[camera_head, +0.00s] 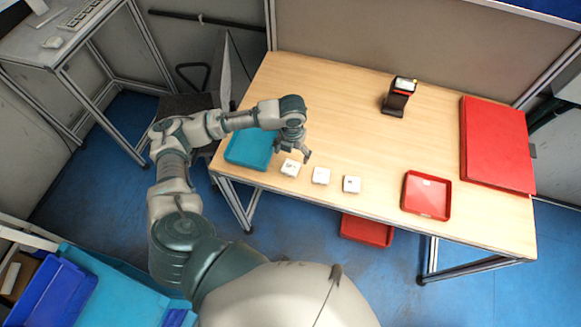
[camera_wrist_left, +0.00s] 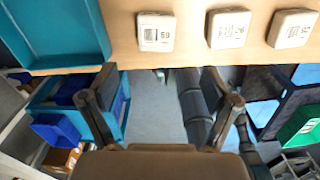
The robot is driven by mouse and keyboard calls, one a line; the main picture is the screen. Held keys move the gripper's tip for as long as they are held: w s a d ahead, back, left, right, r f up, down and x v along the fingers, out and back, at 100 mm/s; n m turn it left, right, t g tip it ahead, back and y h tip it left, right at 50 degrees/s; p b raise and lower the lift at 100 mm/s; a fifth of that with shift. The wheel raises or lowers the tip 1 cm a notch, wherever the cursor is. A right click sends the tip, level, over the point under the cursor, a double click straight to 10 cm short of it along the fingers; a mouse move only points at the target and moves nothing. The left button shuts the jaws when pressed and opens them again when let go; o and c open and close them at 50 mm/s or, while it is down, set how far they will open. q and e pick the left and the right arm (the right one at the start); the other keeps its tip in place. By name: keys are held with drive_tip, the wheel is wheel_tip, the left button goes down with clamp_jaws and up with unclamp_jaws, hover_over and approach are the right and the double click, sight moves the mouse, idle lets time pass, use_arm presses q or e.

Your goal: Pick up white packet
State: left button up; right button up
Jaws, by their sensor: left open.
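Three small white packets stand in a row along the front edge of the wooden table: a left one (camera_head: 290,168), a middle one (camera_head: 321,176) and a right one (camera_head: 351,184). My right gripper is not in view.
A teal tray (camera_head: 232,157) lies left of the packets, and a red tray (camera_head: 408,205) lies to their right. A large red lid or box (camera_head: 497,145) covers the right end. The table middle is clear.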

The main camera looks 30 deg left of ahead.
use_arm(q)
hover_over(291, 166)
drive_tip(key=f, duration=0.4)
drive_tip(key=shift+s+d+f, duration=0.15)
drive_tip(key=shift+s+d, duration=0.15)
drive_tip(key=f, duration=0.3)
drive_tip(key=f+p, duration=0.1)
drive_tip(key=f, duration=0.1)
drive_tip(key=shift+w+a, duration=0.25)
drive_tip(key=shift+a, duration=0.05)
drive_tip(key=c, duration=1.4)
